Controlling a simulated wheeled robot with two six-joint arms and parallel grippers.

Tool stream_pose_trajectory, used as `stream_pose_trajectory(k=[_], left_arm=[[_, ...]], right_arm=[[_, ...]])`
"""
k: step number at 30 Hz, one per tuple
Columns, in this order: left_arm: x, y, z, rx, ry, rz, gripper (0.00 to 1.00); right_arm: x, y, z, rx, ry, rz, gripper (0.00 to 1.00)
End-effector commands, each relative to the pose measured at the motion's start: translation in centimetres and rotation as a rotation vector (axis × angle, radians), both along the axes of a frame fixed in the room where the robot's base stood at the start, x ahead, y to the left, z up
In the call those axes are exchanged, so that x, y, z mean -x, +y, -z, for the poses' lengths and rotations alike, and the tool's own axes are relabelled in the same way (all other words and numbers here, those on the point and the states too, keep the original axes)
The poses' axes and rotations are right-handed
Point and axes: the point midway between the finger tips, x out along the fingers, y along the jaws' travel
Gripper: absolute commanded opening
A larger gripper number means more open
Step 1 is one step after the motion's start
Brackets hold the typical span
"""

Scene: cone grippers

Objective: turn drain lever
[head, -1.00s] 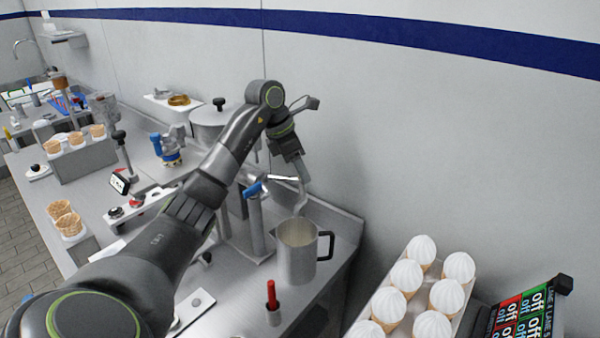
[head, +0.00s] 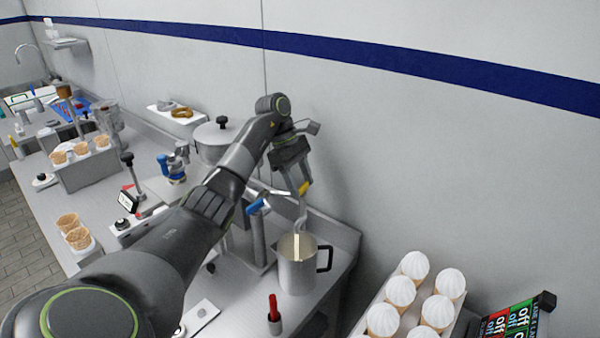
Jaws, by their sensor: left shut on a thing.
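My left gripper (head: 302,187) is at the spout pipe behind the metal pitcher, shut on the drain lever, whose yellow end (head: 305,188) shows by the fingertips. The rest of the lever is mostly hidden by the gripper. The curved metal spout (head: 299,216) comes down below it. The pitcher (head: 297,269), with a black handle on its right, stands upright under the spout. A pale cream-coloured streak (head: 297,246) shows at the pitcher's mouth, like a stream from the spout. My right gripper is not in view.
A post with a blue-handled lever (head: 258,206) stands left of the pitcher. A lidded pot (head: 219,141) is behind my arm. A red-handled tool (head: 274,309) stands in front of the pitcher. A tray of several white-topped cones (head: 401,291) and a lane panel (head: 517,320) are at right.

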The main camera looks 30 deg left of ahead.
Motion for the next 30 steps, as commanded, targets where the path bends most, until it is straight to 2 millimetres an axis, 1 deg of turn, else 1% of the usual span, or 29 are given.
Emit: stream_pose_trajectory(k=[1,6,20,21,26,30], left_arm=[[-0.08,-0.01,-0.38,0.0,-0.002,0.015,0.28],[-0.11,0.0,-0.24,-0.002,-0.003,0.054,0.28],[-0.12,0.03,-0.12,-0.003,-0.005,0.066,0.28],[-0.12,0.03,-0.12,-0.003,-0.005,0.066,0.52],[-0.1,0.03,-0.09,-0.002,-0.004,0.067,0.73],[-0.08,0.01,-0.05,-0.002,-0.002,0.066,0.73]], right_arm=[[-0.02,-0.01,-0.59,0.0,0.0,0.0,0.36],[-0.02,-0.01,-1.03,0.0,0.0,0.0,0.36],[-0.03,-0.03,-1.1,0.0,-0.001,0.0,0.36],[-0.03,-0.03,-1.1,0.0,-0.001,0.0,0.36],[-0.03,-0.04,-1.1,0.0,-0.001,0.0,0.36],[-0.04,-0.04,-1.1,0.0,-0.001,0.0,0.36]])
